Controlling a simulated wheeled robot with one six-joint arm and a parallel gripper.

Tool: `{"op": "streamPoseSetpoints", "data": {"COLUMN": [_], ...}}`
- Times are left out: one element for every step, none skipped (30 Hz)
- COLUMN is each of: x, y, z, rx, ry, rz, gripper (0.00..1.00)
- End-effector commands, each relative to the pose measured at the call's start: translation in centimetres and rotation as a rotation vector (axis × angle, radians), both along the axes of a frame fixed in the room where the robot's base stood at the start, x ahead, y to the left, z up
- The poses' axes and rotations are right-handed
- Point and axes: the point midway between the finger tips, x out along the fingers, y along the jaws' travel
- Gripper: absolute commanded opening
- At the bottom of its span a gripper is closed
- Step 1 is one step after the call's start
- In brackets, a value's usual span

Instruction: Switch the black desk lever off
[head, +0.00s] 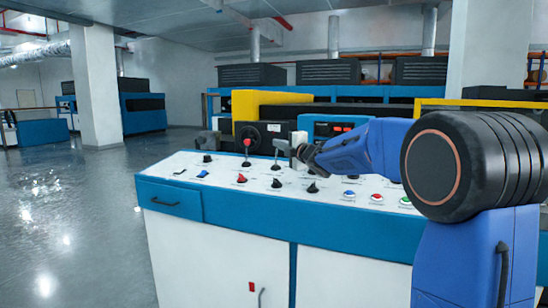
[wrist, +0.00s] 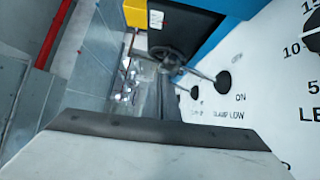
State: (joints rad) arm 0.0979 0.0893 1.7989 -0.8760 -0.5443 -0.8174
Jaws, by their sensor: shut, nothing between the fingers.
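Two upright levers stand on the white top of the control desk (head: 160,172). One lever (head: 281,147) has a metal rod, a greyish head and a black base. The other has a red ball (head: 247,143). In the wrist view a metal lever rod (wrist: 201,74) rises from a round black base (wrist: 223,82), with "ON" printed beside it; its far end is blurred among dark parts. My gripper (head: 299,153) is shut and empty, just right of the grey-headed lever; I cannot tell whether they touch. In the wrist view its pale body (wrist: 150,155) fills the bottom.
Black knobs (head: 312,187), a red switch (head: 241,179) and several coloured buttons (head: 377,197) sit on the desk. A machine with a yellow frame (head: 262,98) stands behind it. The floor (head: 60,220) to the left is clear.

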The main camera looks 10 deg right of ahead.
Motion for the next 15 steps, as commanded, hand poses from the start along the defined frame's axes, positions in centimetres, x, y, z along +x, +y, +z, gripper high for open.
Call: {"op": "streamPoseSetpoints", "data": {"x": [0.3,0.4,0.6,0.7,0.8,0.9,0.9,1.0,1.1,1.1,1.2,1.2,1.2,1.3,1.3], "y": [-0.2,-0.3,-0.4,-0.5,-0.5,-0.6,-0.7,-0.7,-0.8,-0.8,-0.8,-0.9,-0.9,-0.9,-1.0], "z": [0.1,0.1,0.2,0.2,0.3,0.3,0.3,0.4,0.4,0.4,0.4,0.5,0.5,0.5,0.5], "rx": [0.0,0.0,0.0,0.0,0.0,0.0,0.0,0.0,0.0,0.0,0.0,0.0,0.0,0.0,0.0], "ry": [0.0,0.0,0.0,0.0,0.0,0.0,0.0,0.0,0.0,-0.001,-0.001,-0.001,-0.001,-0.001,-0.001], "rz": [0.0,0.0,0.0,0.0,0.0,0.0,0.0,0.0,0.0,0.0,0.0,0.0,0.0,-0.001,-0.001], "gripper": [0.0,0.0,0.0,0.0,0.0,0.0,0.0,0.0,0.0,0.0,0.0,0.0,0.0,0.0,0.0]}}
